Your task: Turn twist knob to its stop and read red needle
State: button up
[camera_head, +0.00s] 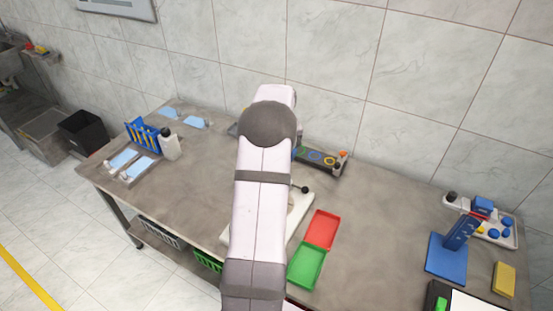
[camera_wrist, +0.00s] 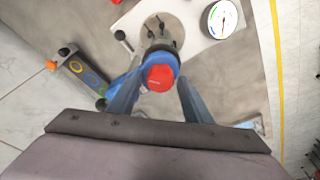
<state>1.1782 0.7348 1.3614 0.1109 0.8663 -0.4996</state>
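In the wrist view, a red-topped knob (camera_wrist: 160,77) with a blue body stands between the two blue-grey fingers of my gripper (camera_wrist: 161,92). The fingers are apart, with a narrow gap at the right; contact on the left is unclear. Behind the knob is a round beige disc (camera_wrist: 181,30) with dark posts, on a white plate (camera_wrist: 140,14). A round white dial (camera_wrist: 222,19) sits at the upper right on the plate, with a thin needle and a coloured arc; its reading is too small to tell. In the head view, my arm hides the knob and dial.
A dark strip with coloured rings (camera_wrist: 84,71) lies left of the plate. In the head view, a red tray (camera_head: 322,229) and a green tray (camera_head: 306,265) lie right of my arm. A blue stand (camera_head: 446,258) is at the right. The table (camera_head: 375,215) is clear between.

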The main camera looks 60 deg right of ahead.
jog(key=c, duration=0.8)
jog(key=m, duration=0.2)
jog(key=m+p, duration=0.1)
jog(key=m, duration=0.2)
jog(key=shift+g+h, duration=0.3)
jog(key=shift+g, duration=0.1)
jog(key=o, duration=1.2)
jog(key=shift+r, duration=0.1)
jog(key=shift+r+p, duration=2.65)
jog(key=shift+r, duration=0.8)
